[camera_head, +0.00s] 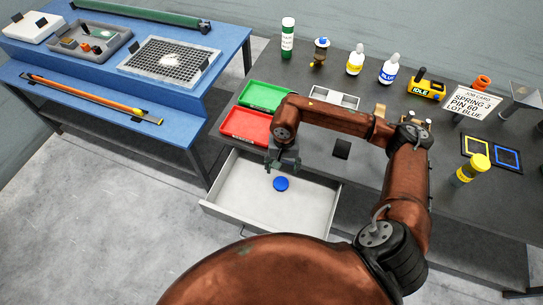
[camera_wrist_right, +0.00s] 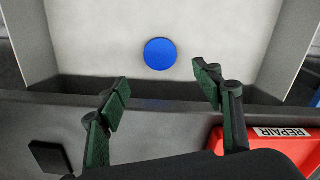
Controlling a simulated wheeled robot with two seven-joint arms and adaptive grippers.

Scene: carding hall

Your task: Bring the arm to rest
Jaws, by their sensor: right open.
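My right arm, copper-brown, reaches across the dark table in the head view. My right gripper (camera_head: 275,167) hangs over the back part of an open drawer (camera_head: 313,216). In the right wrist view the same gripper (camera_wrist_right: 168,90) is open, with nothing between its fingers. A round blue disc (camera_head: 281,184) lies on the drawer floor. It also shows in the wrist view, where the blue disc (camera_wrist_right: 160,54) sits beyond the fingertips, apart from them. My left gripper is in neither view.
A red tray (camera_head: 245,139) marked REPAIR in the wrist view and a green tray (camera_head: 266,108) stand beside the gripper. Bottles, a yellow IDLE device (camera_head: 426,91), a job card (camera_head: 470,102) and a yellow-capped jar (camera_head: 472,169) stand on the table. A blue bench (camera_head: 190,95) is at left.

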